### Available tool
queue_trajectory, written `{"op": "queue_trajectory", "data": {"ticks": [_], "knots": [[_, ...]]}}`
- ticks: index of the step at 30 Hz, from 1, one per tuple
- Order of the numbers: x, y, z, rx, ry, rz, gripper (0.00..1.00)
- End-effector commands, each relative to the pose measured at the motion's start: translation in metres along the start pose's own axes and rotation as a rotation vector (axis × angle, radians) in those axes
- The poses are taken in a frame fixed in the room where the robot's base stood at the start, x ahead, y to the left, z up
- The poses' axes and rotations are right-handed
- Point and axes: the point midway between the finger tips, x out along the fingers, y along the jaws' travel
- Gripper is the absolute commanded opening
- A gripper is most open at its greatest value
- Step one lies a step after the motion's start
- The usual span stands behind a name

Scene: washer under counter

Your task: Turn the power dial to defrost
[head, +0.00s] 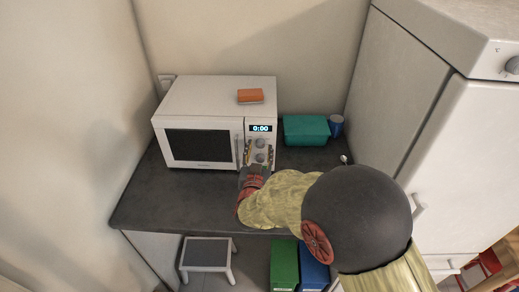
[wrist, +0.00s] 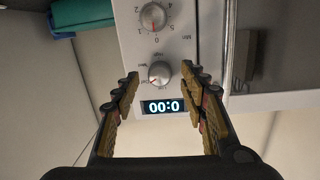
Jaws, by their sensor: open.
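The white microwave (head: 203,98) stands on the dark counter, its display (head: 260,128) reading 0:00. Its power dial (wrist: 160,72) is a round grey knob next to the display (wrist: 163,106), which appears upside down in the wrist view. The dial's red mark points to the lower left there; the small labels around it are hard to read. A second dial (wrist: 153,16) with numbers and "Min" has its red mark at 0. My gripper (wrist: 160,75) is open, its fingers on either side of the power dial with visible gaps. In the head view my gripper (head: 259,149) is at the control panel.
An orange sponge-like block (head: 250,96) lies on the microwave. A teal container (head: 305,130) and a blue cup (head: 336,126) stand to its right. The microwave's door handle (head: 238,150) is just left of the panel. A tall white fridge (head: 440,160) is at right.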

Motion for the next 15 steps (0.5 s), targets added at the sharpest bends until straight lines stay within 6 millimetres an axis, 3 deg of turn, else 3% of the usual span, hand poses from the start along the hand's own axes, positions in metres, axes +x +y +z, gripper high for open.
{"op": "queue_trajectory", "data": {"ticks": [15], "knots": [[-0.095, -0.001, 0.0, 0.0, 0.0, -0.003, 0.43]]}}
